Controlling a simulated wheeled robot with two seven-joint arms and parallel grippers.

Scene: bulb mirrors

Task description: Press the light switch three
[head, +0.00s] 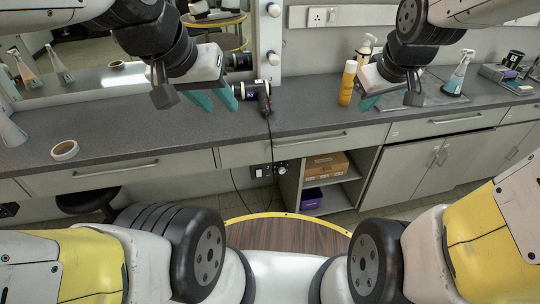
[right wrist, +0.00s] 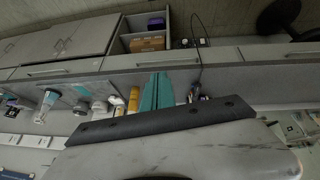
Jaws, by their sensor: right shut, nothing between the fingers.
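A white wall plate (head: 322,17) with what look like a socket and a switch is on the wall right of the mirror. A second plate (head: 268,170) is under the counter. I cannot tell which is switch three. My left gripper (head: 216,98) hangs over the counter left of the black hairdryer-like object, its teal fingers apart and empty. My right gripper (head: 371,102) is over the counter beside the yellow bottle, below and right of the upper plate. Its teal fingers are together and empty in the right wrist view (right wrist: 157,78). Neither gripper touches a plate.
A yellow bottle (head: 348,82) and a spray bottle (head: 458,74) stand on the counter (head: 310,118). A black hairdryer-like object (head: 255,92) with a hanging cord lies by the mirror frame (head: 268,40). A tape roll (head: 64,150) lies at left. Open shelves hold a cardboard box (head: 326,168).

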